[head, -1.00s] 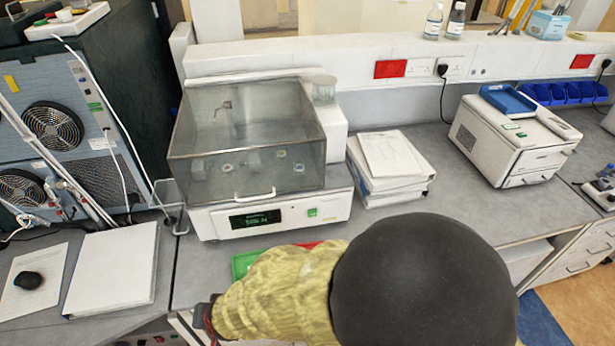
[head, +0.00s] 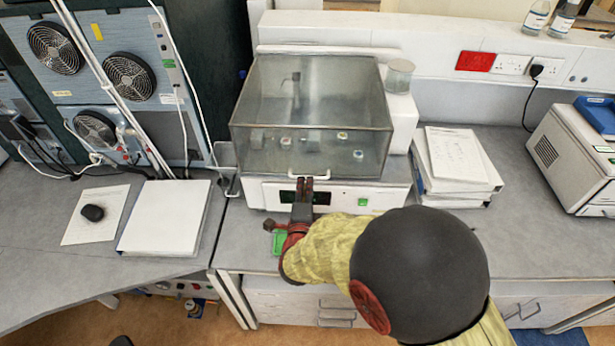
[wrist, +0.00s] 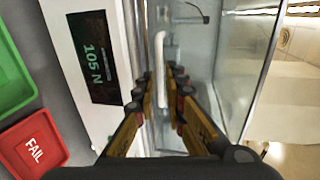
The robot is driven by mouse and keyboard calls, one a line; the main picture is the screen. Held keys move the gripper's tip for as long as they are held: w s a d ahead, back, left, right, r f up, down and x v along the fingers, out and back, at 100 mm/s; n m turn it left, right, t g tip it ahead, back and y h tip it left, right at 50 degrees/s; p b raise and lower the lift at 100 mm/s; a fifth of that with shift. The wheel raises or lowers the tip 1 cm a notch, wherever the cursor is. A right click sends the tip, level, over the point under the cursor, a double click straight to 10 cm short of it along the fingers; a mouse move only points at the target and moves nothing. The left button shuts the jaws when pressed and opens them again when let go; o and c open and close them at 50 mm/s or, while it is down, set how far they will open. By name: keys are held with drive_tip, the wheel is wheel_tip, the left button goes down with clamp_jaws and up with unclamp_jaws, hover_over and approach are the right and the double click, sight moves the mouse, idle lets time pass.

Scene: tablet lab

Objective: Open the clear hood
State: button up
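The clear hood (head: 310,110) is a smoky transparent box lid sitting closed on the white tester (head: 262,195). Its white handle (head: 285,177) is on the lower front edge. My gripper (head: 304,184) is at that handle, in front of the tester's display. In the wrist view my gripper (wrist: 161,78) is open, with one finger on each side of the white handle (wrist: 160,50). A gap shows between the fingers and the handle. The hood's clear wall (wrist: 240,60) lies to the right, and the display (wrist: 93,58) reading 105 N to the left.
A green tray (wrist: 12,75) and a red FAIL tray (wrist: 38,145) lie in front of the tester. A paper stack (head: 458,160) stands to the right, with a white binder (head: 165,217) to the left. A clear jar (head: 399,76) sits behind the hood's right side.

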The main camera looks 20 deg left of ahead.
sight(306, 178)
drive_tip(key=x, duration=0.5)
drive_tip(key=shift+s, duration=0.1)
clamp_jaws()
idle(0.6)
